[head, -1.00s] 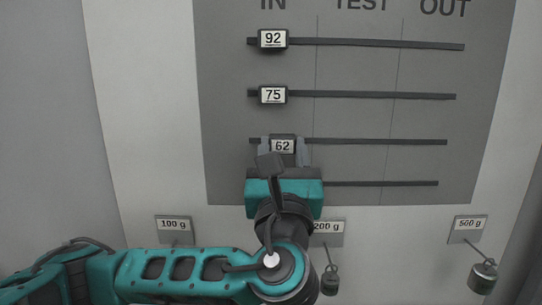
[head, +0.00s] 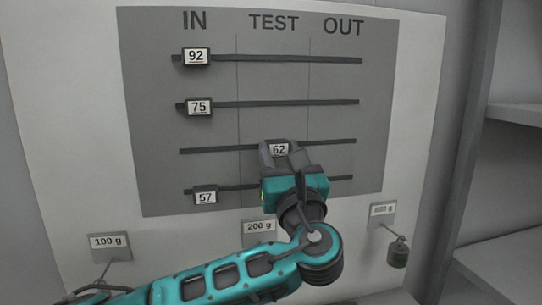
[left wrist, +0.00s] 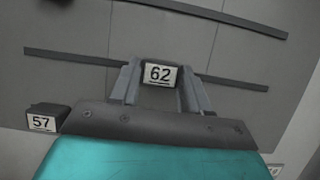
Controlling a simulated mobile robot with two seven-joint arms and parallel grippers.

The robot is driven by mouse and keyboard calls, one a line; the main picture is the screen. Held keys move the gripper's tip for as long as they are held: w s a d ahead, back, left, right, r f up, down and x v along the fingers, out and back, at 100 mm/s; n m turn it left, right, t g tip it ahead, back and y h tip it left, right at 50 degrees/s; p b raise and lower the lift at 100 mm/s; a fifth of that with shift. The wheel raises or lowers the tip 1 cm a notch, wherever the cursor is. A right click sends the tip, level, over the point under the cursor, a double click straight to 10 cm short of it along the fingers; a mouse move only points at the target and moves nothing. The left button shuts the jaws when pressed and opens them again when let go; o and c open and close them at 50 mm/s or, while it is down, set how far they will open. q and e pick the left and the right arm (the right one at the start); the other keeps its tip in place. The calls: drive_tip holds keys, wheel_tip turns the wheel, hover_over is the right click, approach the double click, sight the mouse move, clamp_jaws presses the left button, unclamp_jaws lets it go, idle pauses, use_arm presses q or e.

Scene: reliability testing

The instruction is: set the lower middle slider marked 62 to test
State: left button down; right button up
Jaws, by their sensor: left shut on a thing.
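The slider marked 62 (head: 279,149) is on the third rail of the grey panel (head: 160,180), in the TEST column (head: 273,22), a little right of that column's middle. It also shows in the left wrist view (left wrist: 160,74). My left gripper (head: 281,150) is shut on this slider, one finger on each side of it. The gripper's body hides part of the lowest rail. My right gripper is not in view.
Sliders 92 (head: 196,57), 75 (head: 199,107) and 57 (head: 205,197) sit in the IN column. Hooks with labels 100 g (head: 110,241) and 200 g (head: 259,228) are below the panel. A hanging weight (head: 397,252) is at lower right, beside grey shelves (head: 510,225).

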use_arm(q)
drive_tip(key=c, duration=0.7)
unclamp_jaws()
drive_tip(key=shift+o, duration=0.9)
drive_tip(key=b+v, duration=0.1)
drive_tip(key=v, duration=1.2)
drive_tip(key=shift+b, duration=0.35)
drive_tip(key=shift+w, duration=0.1)
